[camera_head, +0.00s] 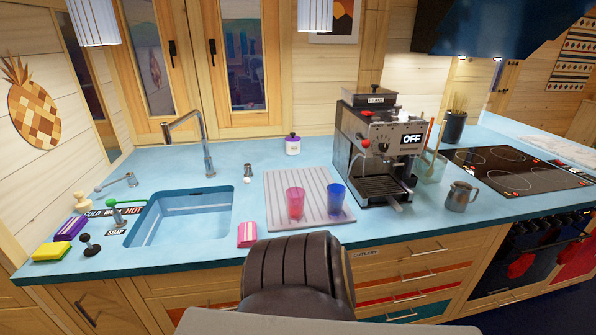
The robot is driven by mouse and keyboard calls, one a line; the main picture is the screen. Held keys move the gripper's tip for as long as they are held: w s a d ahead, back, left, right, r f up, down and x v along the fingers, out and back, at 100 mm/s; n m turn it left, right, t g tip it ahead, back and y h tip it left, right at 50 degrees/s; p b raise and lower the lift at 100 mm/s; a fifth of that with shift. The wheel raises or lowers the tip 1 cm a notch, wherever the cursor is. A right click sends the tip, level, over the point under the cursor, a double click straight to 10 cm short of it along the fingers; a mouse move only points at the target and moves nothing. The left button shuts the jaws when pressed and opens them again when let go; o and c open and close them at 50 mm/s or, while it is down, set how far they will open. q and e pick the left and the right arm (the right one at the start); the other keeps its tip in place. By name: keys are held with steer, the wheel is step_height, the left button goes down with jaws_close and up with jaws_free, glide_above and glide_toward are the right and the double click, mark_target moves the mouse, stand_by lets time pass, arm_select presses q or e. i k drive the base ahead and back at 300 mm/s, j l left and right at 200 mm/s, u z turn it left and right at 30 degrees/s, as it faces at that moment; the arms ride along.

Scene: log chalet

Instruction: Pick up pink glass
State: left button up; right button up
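The pink glass (296,204) stands upright on a striped light mat (280,182) on the blue counter, left of the coffee machine. A blue glass (337,201) stands upright just to its right, with a small gap between them. Neither of my grippers is in view, and nothing is touching the pink glass.
A dark ribbed seat back (292,268) stands before the counter, just below the glasses. The coffee machine (383,146) is close on the right, with a metal jug (459,196) beyond. A pink striped block (247,234) and the sink (180,216) are left.

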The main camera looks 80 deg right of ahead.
mark_target(296, 196)
steer(key=z, duration=2.95)
